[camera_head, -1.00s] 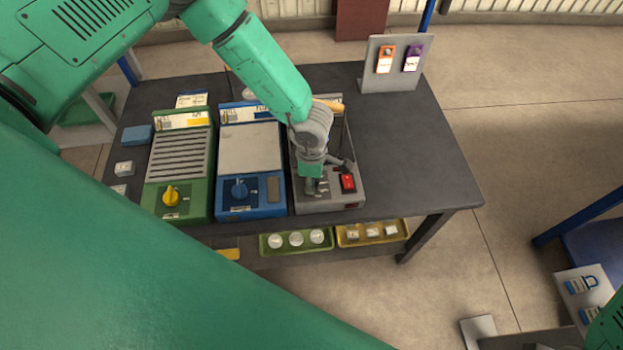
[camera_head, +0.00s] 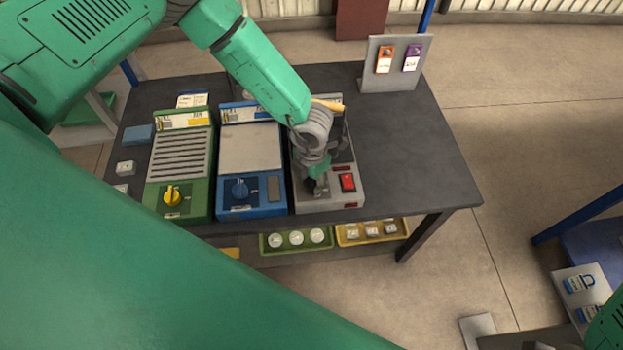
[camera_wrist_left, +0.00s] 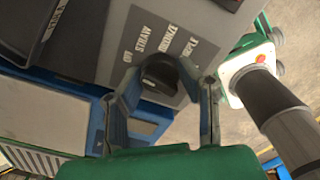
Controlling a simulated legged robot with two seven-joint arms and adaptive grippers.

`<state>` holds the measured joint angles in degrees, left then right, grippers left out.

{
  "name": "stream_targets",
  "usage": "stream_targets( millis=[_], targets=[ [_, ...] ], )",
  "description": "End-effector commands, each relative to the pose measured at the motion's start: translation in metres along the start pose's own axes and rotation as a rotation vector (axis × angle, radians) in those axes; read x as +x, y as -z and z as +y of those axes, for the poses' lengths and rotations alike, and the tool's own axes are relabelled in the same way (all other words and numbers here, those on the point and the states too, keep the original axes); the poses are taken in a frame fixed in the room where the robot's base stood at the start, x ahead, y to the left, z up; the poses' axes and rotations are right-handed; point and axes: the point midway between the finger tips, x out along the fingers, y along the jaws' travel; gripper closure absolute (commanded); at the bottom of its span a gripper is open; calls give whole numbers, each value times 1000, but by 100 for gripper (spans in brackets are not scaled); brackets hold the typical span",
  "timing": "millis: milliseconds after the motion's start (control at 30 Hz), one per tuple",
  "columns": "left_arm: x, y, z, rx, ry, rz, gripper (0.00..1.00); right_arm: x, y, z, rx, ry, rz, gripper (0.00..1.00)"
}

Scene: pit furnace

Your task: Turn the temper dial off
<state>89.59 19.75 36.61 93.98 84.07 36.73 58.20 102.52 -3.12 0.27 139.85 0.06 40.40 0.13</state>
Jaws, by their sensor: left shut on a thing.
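The temper dial (camera_wrist_left: 160,74) is a small black knob on a grey panel (camera_wrist_left: 185,22), beside the printed words OFF, STRAW, BRONZE and PURPLE. My left gripper (camera_wrist_left: 162,80) has one finger on each side of the dial and is shut on it. I cannot tell which word the dial points at. In the head view the left gripper (camera_head: 314,186) comes down over the front of the grey unit (camera_head: 335,203) and hides the dial. A red switch (camera_head: 347,182) sits just right of the gripper. My right gripper is not in view.
A blue unit (camera_head: 250,150) with a blue knob and a green unit (camera_head: 182,150) with a yellow knob stand left of the grey unit. An upright board (camera_head: 390,82) holds two tags at the back right. The table's right part (camera_head: 415,150) is clear.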

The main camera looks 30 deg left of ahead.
Motion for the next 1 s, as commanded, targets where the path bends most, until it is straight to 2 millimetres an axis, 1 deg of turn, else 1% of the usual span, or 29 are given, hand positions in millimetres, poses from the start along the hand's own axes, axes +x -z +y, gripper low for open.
stream_targets(
  millis=[33,300,867,900,933,967,1000],
  targets=[
    [-2,-5,1,-27,-1,-12,98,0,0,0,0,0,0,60],
    [-2,-6,2,-133,-1,-14,98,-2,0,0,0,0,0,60],
    [-3,-7,3,-163,-1,-16,98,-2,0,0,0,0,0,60],
    [-3,-7,3,-163,-2,-16,62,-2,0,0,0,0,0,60],
    [-3,-7,3,-163,-1,-16,52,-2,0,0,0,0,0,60],
    [-3,-6,2,-162,-1,-15,49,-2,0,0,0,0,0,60],
    [-3,-6,2,-162,-1,-13,49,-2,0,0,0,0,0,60]
  ],
)
